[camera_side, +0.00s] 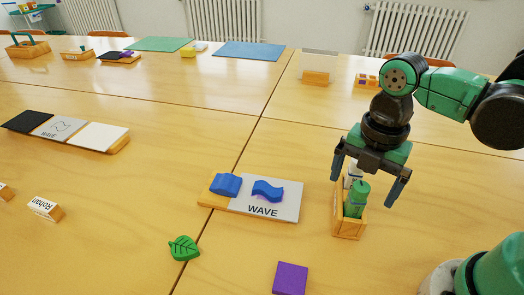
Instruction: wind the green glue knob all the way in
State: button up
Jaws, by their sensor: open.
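The green glue stick (357,196) stands in a small wooden holder (347,228) on the table at the right. A white-topped item (353,170) stands behind it in the same holder, partly hidden by my gripper. My gripper (368,191) is open, pointing down over the holder, with one finger to the left of it and one to the right. The fingers appear apart from the glue stick. The green glue knob cannot be made out separately at this size.
A wooden board labelled WAVE (270,208) with blue wave pieces lies left of the holder. The table right of the holder is clear.

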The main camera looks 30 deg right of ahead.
dwell(0.5)
jog(key=shift+r, duration=3.05)
jog(key=m, duration=0.2)
jog(key=m+t, duration=0.1)
jog(key=shift+w+d+f, duration=0.3)
jog(key=shift+w+f, duration=0.05)
jog(key=w+d+m+t, duration=0.1)
jog(key=m, duration=0.3)
jog(key=w+d+f+m+t, duration=0.1)
jog(key=m, duration=0.4)
jog(key=m+t, duration=0.2)
jog(key=m, duration=0.2)
jog(key=shift+w+d+f+m, duration=0.25)
jog(key=shift+w+d+m, duration=0.05)
jog(key=shift+w+d, duration=0.1)
jog(key=m, duration=0.2)
jog(key=d+m+t, duration=0.1)
jog(key=m, duration=0.1)
jog(key=w+m+t, duration=0.1)
jog(key=m, duration=0.1)
jog(key=shift+d, duration=0.15)
